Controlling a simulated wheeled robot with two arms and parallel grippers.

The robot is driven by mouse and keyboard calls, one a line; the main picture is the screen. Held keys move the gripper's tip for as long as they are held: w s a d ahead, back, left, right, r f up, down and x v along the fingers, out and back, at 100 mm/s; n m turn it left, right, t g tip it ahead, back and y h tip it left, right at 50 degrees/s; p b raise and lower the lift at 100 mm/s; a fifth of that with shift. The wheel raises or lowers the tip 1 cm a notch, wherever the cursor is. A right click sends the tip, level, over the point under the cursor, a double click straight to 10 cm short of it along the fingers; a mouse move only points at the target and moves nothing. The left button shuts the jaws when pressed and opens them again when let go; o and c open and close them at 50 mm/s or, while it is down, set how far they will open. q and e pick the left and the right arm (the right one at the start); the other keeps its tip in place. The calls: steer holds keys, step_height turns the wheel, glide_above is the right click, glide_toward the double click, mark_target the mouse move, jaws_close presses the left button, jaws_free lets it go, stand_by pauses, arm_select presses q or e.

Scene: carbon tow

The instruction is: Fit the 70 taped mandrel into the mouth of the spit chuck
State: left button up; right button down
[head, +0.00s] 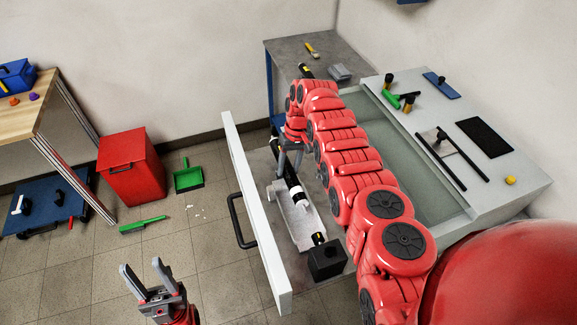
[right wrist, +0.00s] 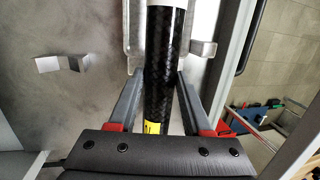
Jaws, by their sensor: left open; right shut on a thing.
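A black carbon-patterned mandrel (head: 292,180) with a white band and a yellow mark lies slanted over a pale tray in the open drawer in the head view. In the right wrist view the mandrel (right wrist: 165,60) runs between the fingers, with a yellow label (right wrist: 155,127) near the palm. My right gripper (head: 287,163) is shut on it. A black block (head: 327,260), perhaps the spit chuck, stands at the mandrel's near end; whether they touch is unclear. My left gripper (head: 141,266) is open and empty above the floor. My right arm hides part of the drawer.
The drawer front (head: 248,195) with its black handle stands left of the mandrel. Metal brackets (right wrist: 202,49) flank the mandrel. A white worktop (head: 500,185) with tools lies right of my arm. A red bin (head: 132,170) and green dustpan (head: 188,178) stand on the floor.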

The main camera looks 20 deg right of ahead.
mark_target(298, 187)
steer(key=shift+r+p, duration=0.2)
steer(key=shift+p, duration=0.45)
steer(key=s+p, duration=0.4)
steer(key=p, duration=0.6)
steer(key=shift+s+p, duration=0.5)
steer(key=shift+p, duration=0.35)
steer(key=shift+s+d+f+p, duration=0.1)
steer(key=shift+s+p, duration=0.4)
steer(key=shift+p, duration=0.05)
steer(key=shift+s, duration=0.1)
steer(key=shift+s+p, duration=0.3)
steer(key=shift+s, duration=0.15)
steer(key=shift+s, duration=0.6)
stand_by(0.8)
